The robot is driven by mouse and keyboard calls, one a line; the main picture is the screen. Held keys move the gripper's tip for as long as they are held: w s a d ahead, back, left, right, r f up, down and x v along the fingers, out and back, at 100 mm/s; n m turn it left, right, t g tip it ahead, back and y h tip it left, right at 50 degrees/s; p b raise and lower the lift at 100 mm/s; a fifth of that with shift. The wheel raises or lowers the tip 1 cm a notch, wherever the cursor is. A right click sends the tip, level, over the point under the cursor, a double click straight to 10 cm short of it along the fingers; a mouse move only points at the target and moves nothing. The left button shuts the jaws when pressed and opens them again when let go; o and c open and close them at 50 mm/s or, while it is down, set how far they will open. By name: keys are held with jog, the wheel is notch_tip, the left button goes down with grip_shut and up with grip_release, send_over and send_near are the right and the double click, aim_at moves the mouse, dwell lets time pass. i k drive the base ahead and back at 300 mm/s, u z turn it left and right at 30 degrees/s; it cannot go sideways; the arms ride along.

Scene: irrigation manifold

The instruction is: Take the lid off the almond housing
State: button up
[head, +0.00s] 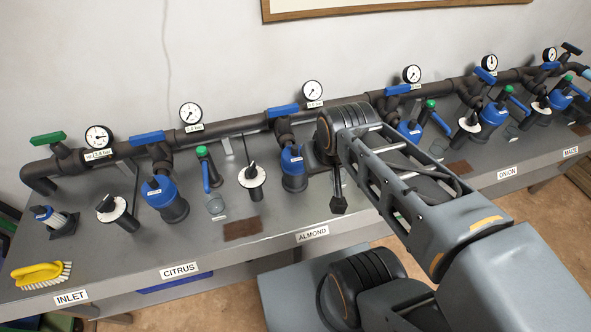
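The almond housing (294,174) stands upright behind the ALMOND label (312,233), under the pipe. Its blue lid (291,157) appears to sit on it. My arm comes in from the lower right, and its far joint is just right of the housing. Dark parts at the arm's end (322,157) are close to the housing's right side. The arm hides most of my gripper, so I cannot tell its opening or whether it touches the lid. A dark bar with a blocky end (338,204) hangs below that joint; I cannot tell what it belongs to.
A blue-handled valve (284,110) and a gauge (312,91) are above the housing. The citrus housing (165,198), a green-knobbed valve (203,153) and a dial (252,177) stand to the left. A yellow brush (38,274) lies far left. My arm hides bench to the right.

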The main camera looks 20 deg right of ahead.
aim_at(291, 163)
jog(key=k, duration=1.25)
jog(key=u, duration=0.65)
jog(key=i, duration=1.5)
jog(key=z, duration=0.85)
